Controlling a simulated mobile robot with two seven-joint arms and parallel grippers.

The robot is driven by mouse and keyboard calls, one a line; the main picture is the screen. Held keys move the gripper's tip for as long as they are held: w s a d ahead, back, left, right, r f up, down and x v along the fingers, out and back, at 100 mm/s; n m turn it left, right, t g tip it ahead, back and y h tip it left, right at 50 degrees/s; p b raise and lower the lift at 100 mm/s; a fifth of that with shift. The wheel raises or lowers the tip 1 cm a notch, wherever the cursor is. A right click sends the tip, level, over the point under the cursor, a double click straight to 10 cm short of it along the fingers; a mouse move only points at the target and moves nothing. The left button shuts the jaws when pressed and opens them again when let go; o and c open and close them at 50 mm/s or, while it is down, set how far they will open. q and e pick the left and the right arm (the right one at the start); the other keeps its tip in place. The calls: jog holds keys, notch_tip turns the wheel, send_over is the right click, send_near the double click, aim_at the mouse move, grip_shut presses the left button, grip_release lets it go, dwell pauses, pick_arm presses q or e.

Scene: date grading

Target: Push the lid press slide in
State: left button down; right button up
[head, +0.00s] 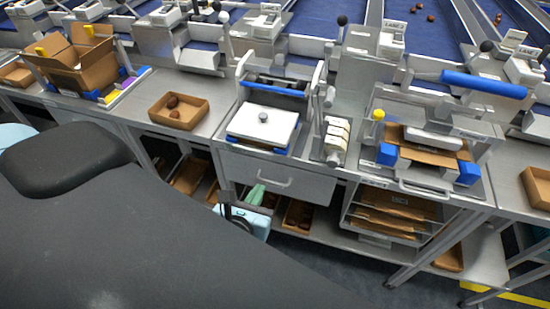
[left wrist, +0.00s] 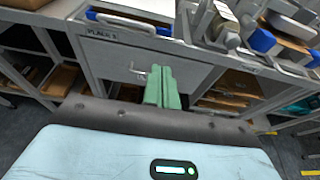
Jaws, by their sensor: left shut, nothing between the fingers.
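The lid press appears to be the frame with side levers and a blue bar (head: 275,87) in the middle of the bench in the head view. A white plate with a round knob (head: 263,122) sits at its front in a blue-edged holder, likely the slide; I cannot tell how far out it is. My left gripper (head: 256,193) is low in front of the drawer under this station. Its green fingers (left wrist: 163,86) are together and empty, near the drawer handle in the left wrist view, below the bench top. My right gripper is not in view.
A drawer (head: 275,178) with a bar handle is under the press. To the right stands a station with blue corner blocks and a carton (head: 430,154). A cardboard tray with dates (head: 178,111) lies left. Shelves with boxes (head: 400,203) are below.

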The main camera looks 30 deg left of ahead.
aim_at(279, 153)
pick_arm(q)
jog(key=x, duration=0.9)
jog(key=r+x, duration=0.1)
jog(key=x, duration=0.3)
jog(key=shift+w+a, duration=0.15)
jog(key=shift+w, duration=0.2)
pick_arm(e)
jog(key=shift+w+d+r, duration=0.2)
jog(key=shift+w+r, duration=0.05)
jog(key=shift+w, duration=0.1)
